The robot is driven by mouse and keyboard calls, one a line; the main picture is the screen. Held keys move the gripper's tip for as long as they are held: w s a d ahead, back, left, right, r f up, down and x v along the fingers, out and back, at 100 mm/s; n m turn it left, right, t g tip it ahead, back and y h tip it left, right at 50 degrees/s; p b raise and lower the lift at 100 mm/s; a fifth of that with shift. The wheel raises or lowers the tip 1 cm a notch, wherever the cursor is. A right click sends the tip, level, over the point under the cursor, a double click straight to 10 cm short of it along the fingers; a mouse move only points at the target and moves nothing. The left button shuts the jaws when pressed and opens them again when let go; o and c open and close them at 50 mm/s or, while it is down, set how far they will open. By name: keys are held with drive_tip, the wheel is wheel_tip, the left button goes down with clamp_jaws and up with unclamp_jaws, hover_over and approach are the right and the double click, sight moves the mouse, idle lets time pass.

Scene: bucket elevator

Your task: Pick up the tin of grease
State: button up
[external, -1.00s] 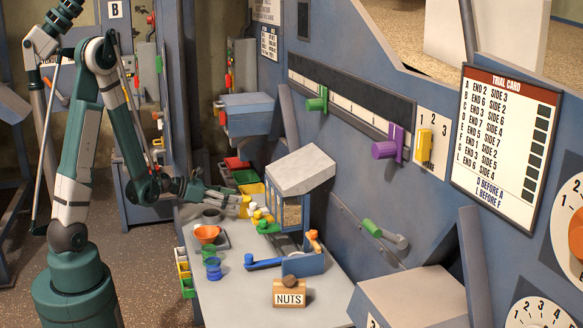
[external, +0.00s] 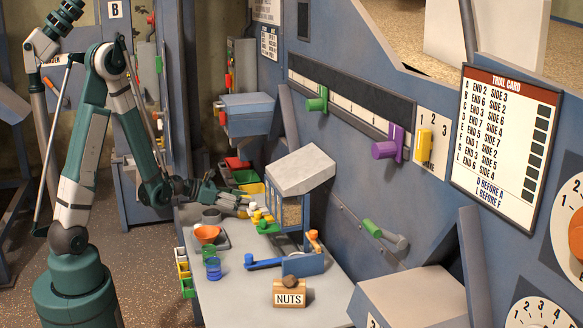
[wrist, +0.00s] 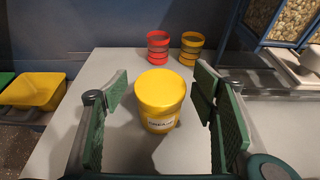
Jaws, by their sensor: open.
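The tin of grease (wrist: 160,103) is a yellow round tin with a yellow lid and a pale label, upright on the grey bench top. Gaps show between the tin and both fingers, and nothing is held. In the external view my gripper (external: 239,203) is low over the far left part of the bench, and the tin is largely hidden by it there.
A red ribbed container (wrist: 158,46) and a yellow one (wrist: 191,48) stand behind the tin. A yellow bin (wrist: 35,91) is at the left. An orange funnel (external: 207,233), a blue cup (external: 213,268) and a NUTS box (external: 289,293) are on the bench (external: 240,302).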

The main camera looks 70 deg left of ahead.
idle(0.3)
drive_tip(key=c, duration=1.2)
drive_tip(key=shift+r, duration=0.1)
drive_tip(key=shift+r+p, duration=1.8)
drive_tip(key=shift+r, duration=3.1)
